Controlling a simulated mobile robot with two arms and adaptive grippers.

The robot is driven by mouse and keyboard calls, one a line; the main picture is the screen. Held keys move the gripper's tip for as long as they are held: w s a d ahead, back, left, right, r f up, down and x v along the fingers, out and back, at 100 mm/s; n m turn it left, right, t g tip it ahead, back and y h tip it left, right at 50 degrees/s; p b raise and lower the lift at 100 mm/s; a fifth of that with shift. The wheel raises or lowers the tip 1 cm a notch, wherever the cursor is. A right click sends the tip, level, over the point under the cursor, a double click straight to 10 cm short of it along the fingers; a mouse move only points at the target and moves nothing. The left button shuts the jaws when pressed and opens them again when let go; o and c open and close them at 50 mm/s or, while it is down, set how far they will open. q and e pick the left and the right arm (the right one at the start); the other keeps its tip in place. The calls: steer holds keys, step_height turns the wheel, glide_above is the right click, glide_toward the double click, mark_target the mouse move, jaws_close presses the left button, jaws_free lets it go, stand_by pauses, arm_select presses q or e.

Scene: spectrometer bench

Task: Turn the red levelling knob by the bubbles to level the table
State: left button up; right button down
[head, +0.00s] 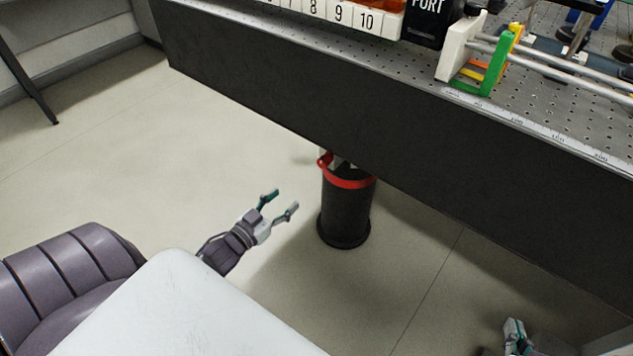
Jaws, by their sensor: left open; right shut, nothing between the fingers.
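The red levelling knob (348,180) is a red ring with a small stub at its left, around the top of a black leg (346,212) under the bench (390,145). The bench edge hides its upper part. My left gripper (279,200) is open and empty, to the left of the knob and apart from it, its fingers pointing up and right. My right gripper (515,328) is shut and empty at the bottom right, far from the knob and partly cut off by the frame. No bubbles can be made out in this view.
The bench's perforated top carries numbered white blocks (340,14), a black box marked PORT (430,20), and a white holder (458,48) with a green piece and rods. A dark leg (28,75) stands at far left. The floor (130,150) left of the knob is clear.

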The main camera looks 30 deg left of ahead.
arm_select(q)
steer(key=b, duration=0.2)
glide_toward(321, 164)
steer(key=w, duration=0.2)
steer(key=shift+t+h, duration=0.3)
steer(key=w, duration=0.1)
steer(key=w+b, duration=0.1)
steer(key=w, duration=0.1)
steer(key=w+b, duration=0.1)
steer(key=w, duration=0.1)
steer(key=shift+w+d+f, duration=0.2)
steer(key=shift+f, duration=0.15)
steer(key=shift+w, duration=0.5)
arm_select(e)
step_height(321, 164, up, 17)
steer(key=a+t+y, duration=0.2)
steer(key=t+y, duration=0.1)
steer(key=t, duration=0.7)
steer(key=shift+w+a+t+y, duration=0.15)
steer(key=shift+w+t+y, duration=0.15)
steer(key=shift+t, duration=0.1)
arm_select(q)
steer(key=shift+c, duration=0.2)
jaws_close()
